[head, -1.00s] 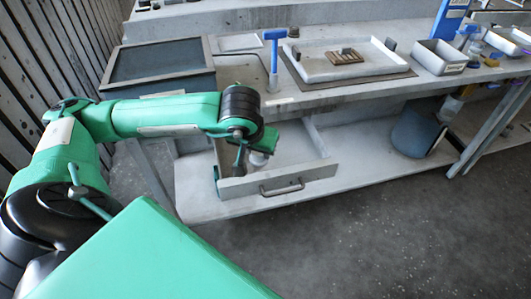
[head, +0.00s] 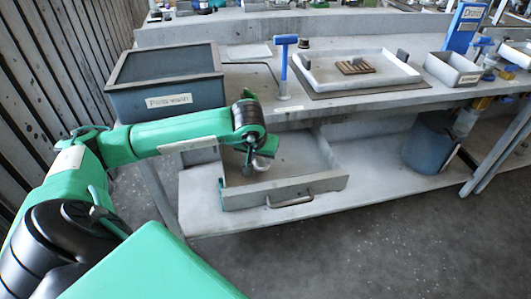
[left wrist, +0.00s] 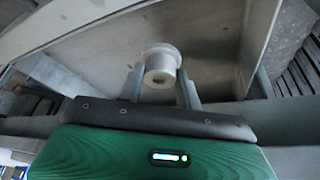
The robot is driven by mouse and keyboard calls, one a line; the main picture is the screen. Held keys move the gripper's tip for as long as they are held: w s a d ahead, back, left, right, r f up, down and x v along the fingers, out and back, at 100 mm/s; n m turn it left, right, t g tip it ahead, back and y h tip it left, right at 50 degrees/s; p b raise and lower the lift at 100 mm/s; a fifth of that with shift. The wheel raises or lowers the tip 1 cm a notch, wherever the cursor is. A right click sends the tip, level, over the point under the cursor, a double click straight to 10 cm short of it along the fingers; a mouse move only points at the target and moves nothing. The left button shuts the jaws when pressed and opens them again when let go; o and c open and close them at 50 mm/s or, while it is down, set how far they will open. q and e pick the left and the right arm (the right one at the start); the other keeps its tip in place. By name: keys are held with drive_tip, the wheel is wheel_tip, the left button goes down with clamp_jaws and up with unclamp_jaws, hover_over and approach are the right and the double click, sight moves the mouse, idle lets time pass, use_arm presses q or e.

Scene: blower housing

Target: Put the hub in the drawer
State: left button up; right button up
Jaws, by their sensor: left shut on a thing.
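The hub (left wrist: 160,66) is a pale round piece with a wider rim and a hole in its end. My left gripper (left wrist: 160,86) is shut on it, one finger on each side. In the head view the left gripper (head: 249,165) is at the left part of the open drawer (head: 290,188), with the hub (head: 261,163) showing beside its fingers. The drawer is pulled out under the bench and looks empty otherwise. I cannot tell whether the hub touches the drawer floor. My right gripper is not in view.
The bench top (head: 330,97) overhangs behind the drawer. On it stand a labelled grey bin (head: 165,103), a blue upright tool (head: 284,62), a white tray (head: 318,72) and a small grey box (head: 452,69). A blue-grey bucket (head: 424,148) stands on the lower shelf.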

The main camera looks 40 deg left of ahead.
use_arm(q)
drive_tip(key=shift+w+a+f, duration=0.2)
drive_tip(key=shift+w+f, duration=0.1)
drive_tip(key=shift+w, duration=0.25)
drive_tip(key=shift+w+a+f, duration=0.15)
drive_tip(key=shift+w+f, duration=0.1)
drive_tip(key=shift+w, duration=0.3)
drive_tip(key=shift+w+a+f, duration=0.25)
drive_tip(key=shift+w+f, duration=0.3)
drive_tip(key=shift+w, duration=0.1)
drive_tip(key=shift+w+a+f, duration=0.2)
drive_tip(key=shift+w+f, duration=0.35)
drive_tip(key=shift+w, duration=0.05)
drive_tip(key=shift+f, duration=0.1)
drive_tip(key=o, duration=1)
drive_tip(key=shift+o, duration=0.2)
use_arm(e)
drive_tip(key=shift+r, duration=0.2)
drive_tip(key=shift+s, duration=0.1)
